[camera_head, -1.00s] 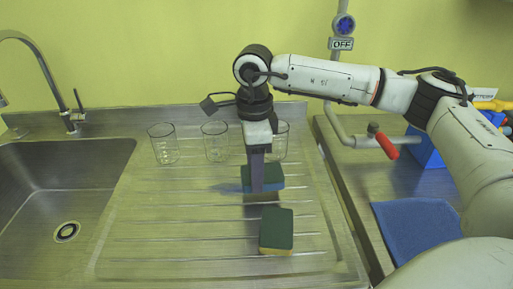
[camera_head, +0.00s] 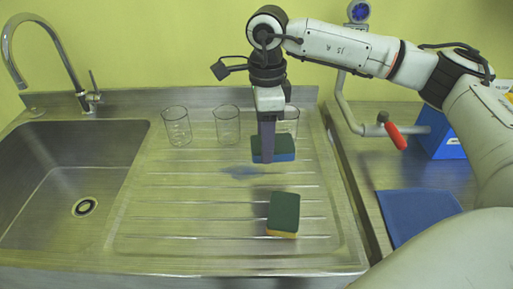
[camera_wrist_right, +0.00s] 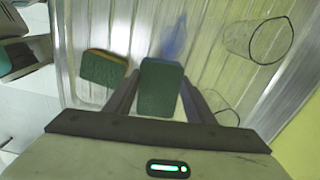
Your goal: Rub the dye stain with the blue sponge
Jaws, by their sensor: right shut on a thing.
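The blue sponge (camera_head: 286,150), with a dark green top, is between the fingers of my right gripper (camera_head: 267,155). The gripper is shut on it, and its fingers hide part of it. In the right wrist view the sponge (camera_wrist_right: 159,90) shows its green face between the fingers. The dye stain (camera_head: 240,172) is a blue smear on the ribbed drainboard, left of and nearer than the sponge. It also shows beyond the sponge in the right wrist view (camera_wrist_right: 174,40). I cannot tell whether the sponge touches the board. My left gripper is out of view.
A green and yellow sponge (camera_head: 284,213) lies nearer on the drainboard (camera_head: 180,225). Several glass beakers (camera_head: 227,126) stand along the back, one close behind my right gripper. The sink (camera_head: 70,180) is at left. A blue cloth (camera_head: 418,215) lies on the right counter.

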